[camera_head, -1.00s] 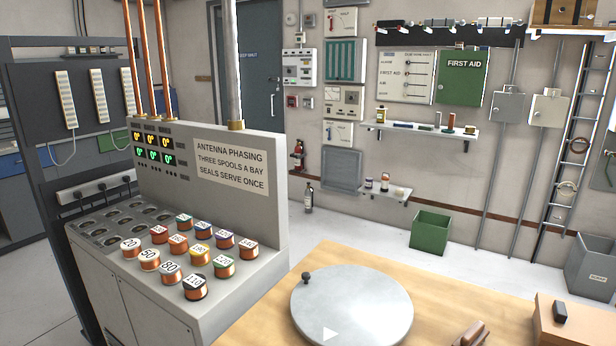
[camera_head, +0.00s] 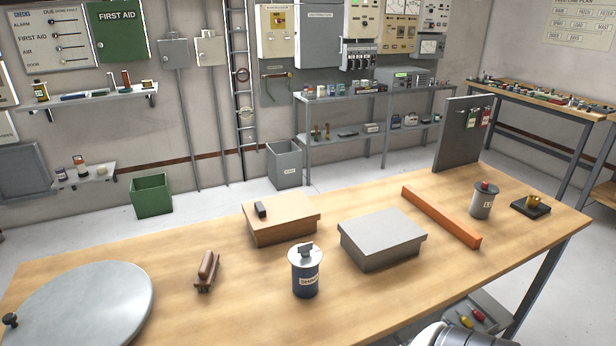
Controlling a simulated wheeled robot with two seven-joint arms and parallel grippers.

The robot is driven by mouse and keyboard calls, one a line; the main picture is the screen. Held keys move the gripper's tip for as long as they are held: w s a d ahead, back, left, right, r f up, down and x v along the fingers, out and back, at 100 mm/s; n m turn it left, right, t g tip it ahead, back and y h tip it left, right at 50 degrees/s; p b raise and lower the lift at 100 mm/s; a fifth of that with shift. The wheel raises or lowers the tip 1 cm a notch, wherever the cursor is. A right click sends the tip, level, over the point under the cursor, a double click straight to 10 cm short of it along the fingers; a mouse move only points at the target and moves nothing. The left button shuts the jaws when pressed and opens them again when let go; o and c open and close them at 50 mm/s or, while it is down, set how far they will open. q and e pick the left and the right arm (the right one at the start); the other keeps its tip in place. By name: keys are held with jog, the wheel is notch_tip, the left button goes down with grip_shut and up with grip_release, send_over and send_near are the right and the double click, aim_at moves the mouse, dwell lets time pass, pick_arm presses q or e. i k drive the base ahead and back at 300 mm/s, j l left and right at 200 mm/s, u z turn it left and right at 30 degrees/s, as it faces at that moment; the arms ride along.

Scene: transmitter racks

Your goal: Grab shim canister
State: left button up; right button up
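Part of my own arm shows at the bottom edge, right of the canister, but no gripper fingers are in view.
A round metal plate (camera_head: 85,308) lies left on the bench. A brown-handled tool (camera_head: 207,270), tan box (camera_head: 281,220), grey box (camera_head: 382,243), orange bar (camera_head: 440,215) and grey canister (camera_head: 484,203) stand around. Bare wood surrounds the shim canister.

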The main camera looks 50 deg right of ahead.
aim_at(304, 271)
jog(key=z, duration=1.6)
